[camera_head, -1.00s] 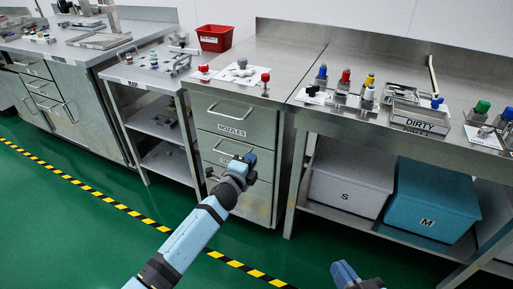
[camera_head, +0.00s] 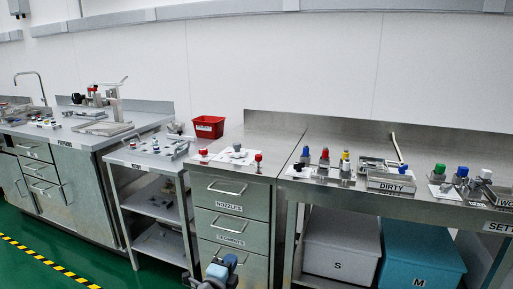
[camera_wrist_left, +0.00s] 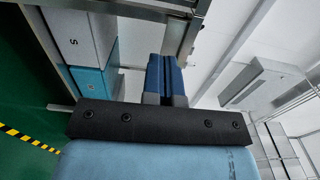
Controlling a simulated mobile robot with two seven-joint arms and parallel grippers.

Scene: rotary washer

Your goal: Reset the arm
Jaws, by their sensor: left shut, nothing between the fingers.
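My left gripper (camera_head: 222,268) shows at the bottom of the head view, in front of the lower drawers of the steel drawer cabinet (camera_head: 232,190). Most of its arm is below the picture edge. In the left wrist view its two blue fingers (camera_wrist_left: 166,75) are pressed together with nothing between them. My right gripper is not in the head view.
A steel bench (camera_head: 310,157) to the right bears coloured-cap parts and a tray marked DIRTY (camera_head: 392,184). Bins marked S (camera_head: 340,245) and M (camera_head: 420,258) stand below. A red bin (camera_head: 209,127) is at the back. Green floor (camera_head: 25,230) lies front left.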

